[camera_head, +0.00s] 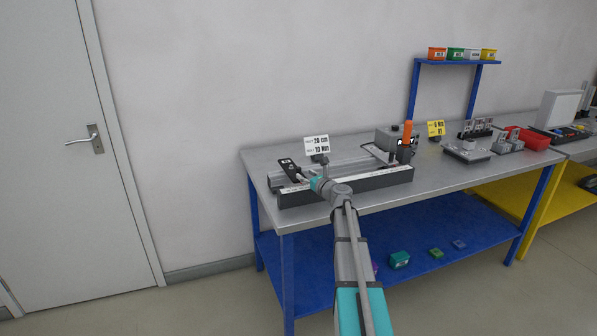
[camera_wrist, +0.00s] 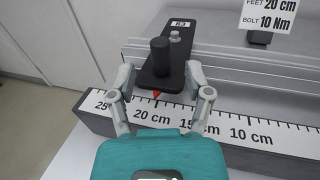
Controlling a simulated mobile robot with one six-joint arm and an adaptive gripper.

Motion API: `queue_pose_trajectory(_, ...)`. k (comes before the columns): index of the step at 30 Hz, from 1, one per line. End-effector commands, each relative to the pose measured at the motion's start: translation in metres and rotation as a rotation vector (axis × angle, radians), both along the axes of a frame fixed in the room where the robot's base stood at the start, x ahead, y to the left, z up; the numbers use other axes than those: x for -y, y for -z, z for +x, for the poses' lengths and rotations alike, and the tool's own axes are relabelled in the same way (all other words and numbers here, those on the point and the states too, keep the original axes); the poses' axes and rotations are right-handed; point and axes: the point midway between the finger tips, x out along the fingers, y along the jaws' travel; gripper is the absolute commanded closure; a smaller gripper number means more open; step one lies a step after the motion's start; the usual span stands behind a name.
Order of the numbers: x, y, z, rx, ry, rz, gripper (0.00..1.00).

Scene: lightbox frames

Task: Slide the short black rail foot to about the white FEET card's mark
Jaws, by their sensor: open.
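The short black rail foot (camera_head: 287,165) lies across the rail at its left part. In the wrist view the foot (camera_wrist: 186,20) bears a black knob (camera_wrist: 160,58), a bolt and a small white label. Its red pointer (camera_wrist: 155,95) is close to the 20 cm mark on the white scale (camera_wrist: 225,128). The white FEET card (camera_wrist: 268,14) reads 20 cm and bolt 10 Nm; it also stands behind the rail in the head view (camera_head: 316,144). My gripper (camera_wrist: 163,82) is open, one finger on each side of the foot's near end. I cannot tell whether either finger touches it.
A grey device and an orange-handled tool (camera_head: 407,135) stand at the rail's right end. The bench's left front corner is clear.

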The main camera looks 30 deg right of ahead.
Motion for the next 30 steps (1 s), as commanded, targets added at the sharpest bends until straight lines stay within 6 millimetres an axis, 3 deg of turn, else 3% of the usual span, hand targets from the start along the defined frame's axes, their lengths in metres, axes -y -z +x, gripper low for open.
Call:
queue_pose_trajectory(3,-0.001,0.0,0.02,0.0,0.001,0.0,0.35)
queue_pose_trajectory(9,-0.005,0.0,0.041,0.0,0.0,0.0,0.35)
queue_pose_trajectory(24,-0.007,0.0,0.049,0.0,0.001,0.0,0.35)
queue_pose_trajectory(30,-0.007,0.0,0.049,0.0,0.001,0.0,0.71)
